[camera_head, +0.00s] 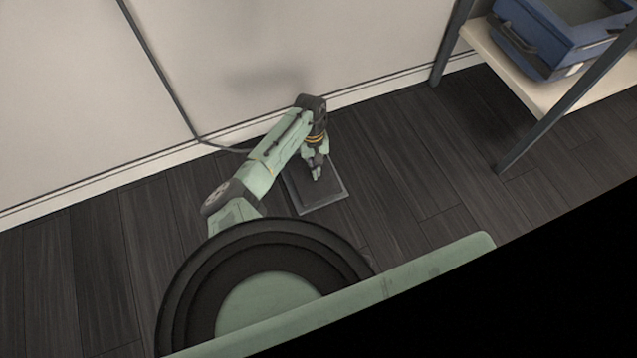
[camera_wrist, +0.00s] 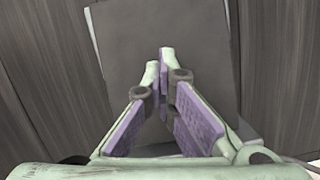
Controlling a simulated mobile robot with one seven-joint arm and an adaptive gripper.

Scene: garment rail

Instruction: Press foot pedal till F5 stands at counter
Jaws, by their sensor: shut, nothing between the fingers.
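The foot pedal (camera_head: 325,190) is a dark grey square plate with a lighter rim, lying on the floor near the wall. My gripper (camera_head: 316,174) points down over it, with fingertips in front of its surface. In the wrist view the pedal (camera_wrist: 205,35) fills the upper middle, and my gripper (camera_wrist: 160,60) is shut with nothing between the fingers. Whether the fingertips touch the pedal or hover just above it, I cannot tell. No garment, F5 label or counter shows in either view.
A dark cable (camera_head: 165,80) runs down the pale wall (camera_head: 80,90) and along the floor towards the pedal. A shelf (camera_head: 510,75) with a blue bin (camera_head: 560,45) stands at the upper right. The dark plank floor (camera_head: 420,160) right of the pedal is clear.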

